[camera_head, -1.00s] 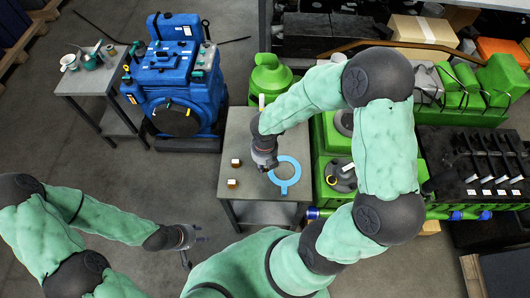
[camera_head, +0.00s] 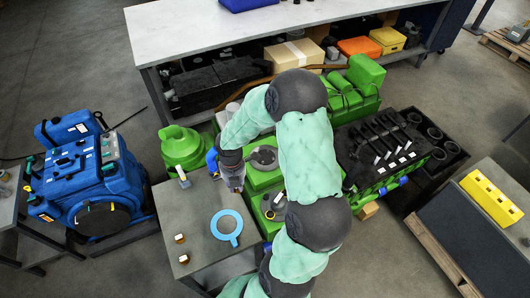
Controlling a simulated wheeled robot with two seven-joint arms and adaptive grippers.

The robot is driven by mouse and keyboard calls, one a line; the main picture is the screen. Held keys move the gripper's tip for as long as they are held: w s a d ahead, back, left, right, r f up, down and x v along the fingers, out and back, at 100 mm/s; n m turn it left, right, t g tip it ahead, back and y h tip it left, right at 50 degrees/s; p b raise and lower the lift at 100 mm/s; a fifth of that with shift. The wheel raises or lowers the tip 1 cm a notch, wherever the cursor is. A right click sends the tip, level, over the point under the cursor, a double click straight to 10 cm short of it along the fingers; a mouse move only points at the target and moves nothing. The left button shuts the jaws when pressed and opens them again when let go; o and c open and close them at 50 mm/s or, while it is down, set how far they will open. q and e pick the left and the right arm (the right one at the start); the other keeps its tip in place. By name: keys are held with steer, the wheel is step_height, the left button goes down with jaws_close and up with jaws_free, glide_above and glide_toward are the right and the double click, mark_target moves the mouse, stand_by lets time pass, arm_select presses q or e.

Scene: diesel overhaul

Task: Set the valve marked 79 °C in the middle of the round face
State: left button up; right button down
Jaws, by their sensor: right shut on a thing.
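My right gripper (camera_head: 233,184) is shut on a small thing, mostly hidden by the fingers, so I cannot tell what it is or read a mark. It is above the gap between the grey table (camera_head: 192,212) and the green engine (camera_head: 262,178). On the engine are two dark round faces, one at the back (camera_head: 264,157) and one nearer (camera_head: 271,207), right of the gripper. Two small brown pieces with pale tops, one at the back (camera_head: 180,238) and one in front (camera_head: 184,259), stand on the table; their marks are unreadable. My left gripper is out of view.
A light blue ring with a tab (camera_head: 219,232) lies on the table. A small pale upright piece (camera_head: 183,178) stands at its back edge. A blue machine (camera_head: 92,182) is on the left. A long white bench (camera_head: 190,40) runs behind. My right arm covers part of the engine.

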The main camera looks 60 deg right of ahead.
steer(key=s+d+r+m+p, duration=0.2)
steer(key=d, duration=0.3)
steer(key=s+d+r+m+p, duration=0.1)
steer(key=s+d+r+m, duration=0.15)
steer(key=d, duration=0.25)
glide_above(264, 157)
steer(key=shift+m, duration=0.35)
steer(key=f, duration=0.9)
steer(key=shift+s+a, duration=0.25)
steer(key=shift+w+d+f, duration=0.15)
steer(key=shift+d+f, duration=0.1)
steer(key=shift+f, duration=1.65)
